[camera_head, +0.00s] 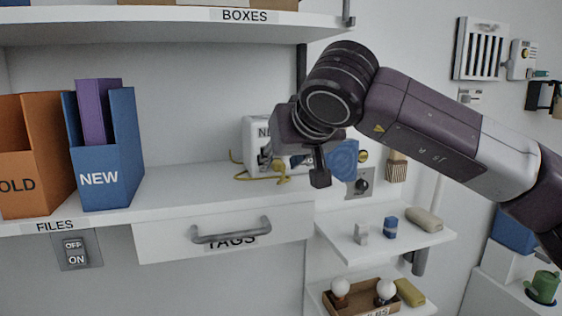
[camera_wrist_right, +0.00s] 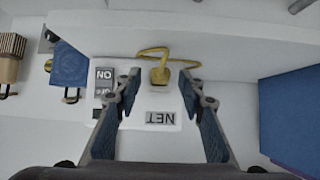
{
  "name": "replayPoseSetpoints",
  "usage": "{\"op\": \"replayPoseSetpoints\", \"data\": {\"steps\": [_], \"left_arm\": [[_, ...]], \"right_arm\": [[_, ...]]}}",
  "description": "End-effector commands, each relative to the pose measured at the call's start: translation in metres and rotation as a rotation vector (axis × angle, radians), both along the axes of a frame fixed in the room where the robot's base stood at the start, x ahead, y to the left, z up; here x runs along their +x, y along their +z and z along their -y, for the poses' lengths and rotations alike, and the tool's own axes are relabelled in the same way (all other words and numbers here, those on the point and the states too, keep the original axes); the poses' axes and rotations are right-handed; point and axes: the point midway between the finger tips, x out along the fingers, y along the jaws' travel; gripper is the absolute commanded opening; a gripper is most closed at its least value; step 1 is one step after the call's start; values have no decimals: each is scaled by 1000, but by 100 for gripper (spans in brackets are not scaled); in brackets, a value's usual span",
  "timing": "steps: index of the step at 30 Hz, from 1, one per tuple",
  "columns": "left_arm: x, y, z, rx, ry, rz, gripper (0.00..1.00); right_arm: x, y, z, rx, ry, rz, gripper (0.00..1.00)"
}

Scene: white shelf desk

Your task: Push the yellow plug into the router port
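The router (camera_head: 254,131) is a white box on the desk, partly hidden behind my right gripper in the head view. Its NET label shows upside down in the wrist view, on the router's white face (camera_wrist_right: 140,112). The yellow plug (camera_wrist_right: 160,75) with its yellow cable is at the router's edge in the wrist view. The cable (camera_head: 268,179) lies on the desk in the head view. I cannot tell how deep the plug sits in the port. My right gripper (camera_wrist_right: 159,74) is open, with one finger on each side of the plug and gaps between. My left gripper is not in view.
A blue file box (camera_head: 108,150) marked NEW and an orange one (camera_head: 28,155) marked OLD stand on the left. The desk between the files and router is clear. A shelf (camera_head: 180,22) overhangs above.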

Motion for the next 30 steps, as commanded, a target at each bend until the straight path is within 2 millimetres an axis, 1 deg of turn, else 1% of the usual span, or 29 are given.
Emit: {"op": "replayPoseSetpoints", "data": {"steps": [2,5,12,18,24,30], "left_arm": [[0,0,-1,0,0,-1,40],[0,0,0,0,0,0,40],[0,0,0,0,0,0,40],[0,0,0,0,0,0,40],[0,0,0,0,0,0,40],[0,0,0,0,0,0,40]], "right_arm": [[-4,4,1,2,-1,3,37],[-14,12,5,1,1,3,37],[-55,42,18,1,1,5,37],[-81,60,27,1,0,3,37],[-93,67,30,1,1,1,37],[-94,68,30,1,1,0,37]]}}
